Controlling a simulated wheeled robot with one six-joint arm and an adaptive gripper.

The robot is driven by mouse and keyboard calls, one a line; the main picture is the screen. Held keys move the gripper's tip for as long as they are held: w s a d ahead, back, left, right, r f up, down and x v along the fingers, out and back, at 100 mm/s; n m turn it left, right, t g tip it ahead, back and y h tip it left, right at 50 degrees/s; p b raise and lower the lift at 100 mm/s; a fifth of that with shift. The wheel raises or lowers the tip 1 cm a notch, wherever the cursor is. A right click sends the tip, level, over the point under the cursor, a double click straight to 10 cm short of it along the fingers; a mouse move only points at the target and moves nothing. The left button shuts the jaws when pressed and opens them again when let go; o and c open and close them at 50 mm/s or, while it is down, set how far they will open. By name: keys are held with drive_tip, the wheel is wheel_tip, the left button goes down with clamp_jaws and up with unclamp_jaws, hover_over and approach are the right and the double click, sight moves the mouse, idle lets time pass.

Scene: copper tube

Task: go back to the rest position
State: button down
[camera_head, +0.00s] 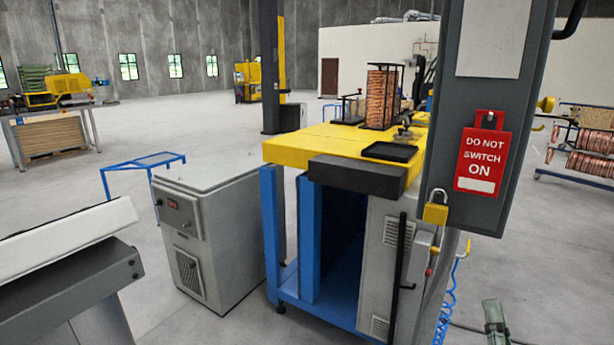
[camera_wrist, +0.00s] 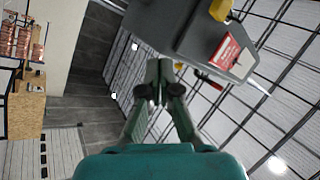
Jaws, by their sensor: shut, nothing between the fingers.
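My gripper (camera_wrist: 159,68) shows in the wrist view with its two grey-green fingers together and nothing between them. Its tip also shows at the lower right of the head view (camera_head: 493,308), below the grey switch cabinet (camera_head: 452,120). The cabinet carries a red "DO NOT SWITCH ON" tag (camera_head: 482,148) and a yellow padlock (camera_head: 436,213). In the wrist view, the cabinet (camera_wrist: 180,28) and the red tag (camera_wrist: 227,53) are beyond the fingers, tilted. I cannot tell whether the fingers touch the cabinet, but they look apart from it in the head view.
A yellow-topped machine (camera_head: 300,148) with a copper coil (camera_head: 381,97) and a black tray (camera_head: 389,152) stands in the middle. A grey control box (camera_head: 185,240) is left of it. A blue coiled hose (camera_head: 446,305) hangs near my gripper.

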drive_tip(key=s+a+f+n+g+y, duration=0.2)
drive_tip(key=s+a+f+n, duration=0.15)
drive_tip(key=s+f, duration=0.55)
drive_tip(key=s+a+f+n+g+y, duration=0.1)
drive_tip(key=s+a+f+n+g, duration=0.1)
drive_tip(key=s+a+f, duration=0.6)
drive_tip(key=s+a+f+n+g+y, duration=0.1)
drive_tip(key=s+f+n+g, duration=0.1)
drive_tip(key=s, duration=0.7)
drive_tip(key=s+a+f+n+g+y, duration=0.1)
drive_tip(key=s+f+n, duration=0.4)
drive_tip(key=s, duration=0.5)
drive_tip(key=shift+s+f+g+y, duration=0.15)
drive_tip(key=shift+f+g+y, duration=0.15)
drive_tip(key=shift+f+g, duration=0.3)
